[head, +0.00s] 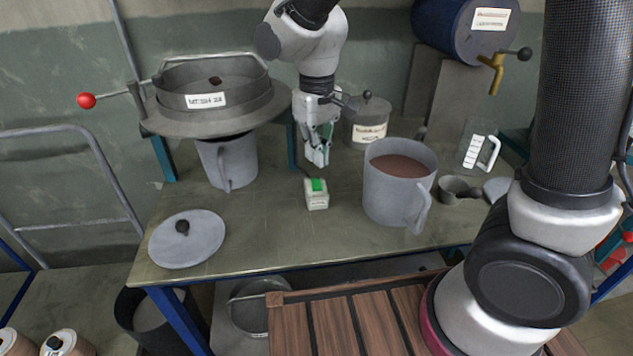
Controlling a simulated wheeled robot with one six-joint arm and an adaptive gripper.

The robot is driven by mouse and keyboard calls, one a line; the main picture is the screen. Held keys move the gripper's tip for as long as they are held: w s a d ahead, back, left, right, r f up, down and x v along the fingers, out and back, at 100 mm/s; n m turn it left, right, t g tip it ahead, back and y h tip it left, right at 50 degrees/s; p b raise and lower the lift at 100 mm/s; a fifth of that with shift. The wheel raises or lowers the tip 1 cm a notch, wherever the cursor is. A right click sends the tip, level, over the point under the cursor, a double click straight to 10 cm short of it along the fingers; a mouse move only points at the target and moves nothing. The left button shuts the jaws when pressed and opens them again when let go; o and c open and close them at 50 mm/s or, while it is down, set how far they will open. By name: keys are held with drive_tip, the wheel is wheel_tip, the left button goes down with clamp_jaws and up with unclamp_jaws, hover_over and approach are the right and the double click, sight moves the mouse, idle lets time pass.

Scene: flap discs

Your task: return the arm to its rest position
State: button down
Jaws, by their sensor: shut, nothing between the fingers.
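My gripper (318,161) points down above the middle of the table (270,237). Its fingers are together with nothing between them. Just below it, and apart as far as I can tell, a small white box with a green top (317,194) stands on the table. My arm comes down from the top of the picture, and another part of my body stands large at the right.
A grey jug of brown contents (401,168) stands right of the gripper. A sieve (205,100) sits above another jug (228,165) at left. A round lid (187,239) lies front left. A lidded tin (368,122), a small cup (452,190) and a barrel (462,30) are behind or right.

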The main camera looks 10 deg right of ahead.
drive_tip(key=s+d+r+m+t, duration=0.1)
drive_tip(key=s+d+r+m, duration=0.1)
drive_tip(key=d+r, duration=0.45)
drive_tip(key=s+d+r+m+t, duration=0.1)
drive_tip(key=s+d+r, duration=0.15)
drive_tip(key=d, duration=0.75)
drive_tip(key=s+d+r+m+t, duration=0.2)
drive_tip(key=s+d+r+m, duration=0.1)
drive_tip(key=s+d, duration=0.7)
drive_tip(key=shift+s+d+r, duration=0.15)
drive_tip(key=shift+d+r, duration=0.15)
drive_tip(key=shift+r, duration=0.3)
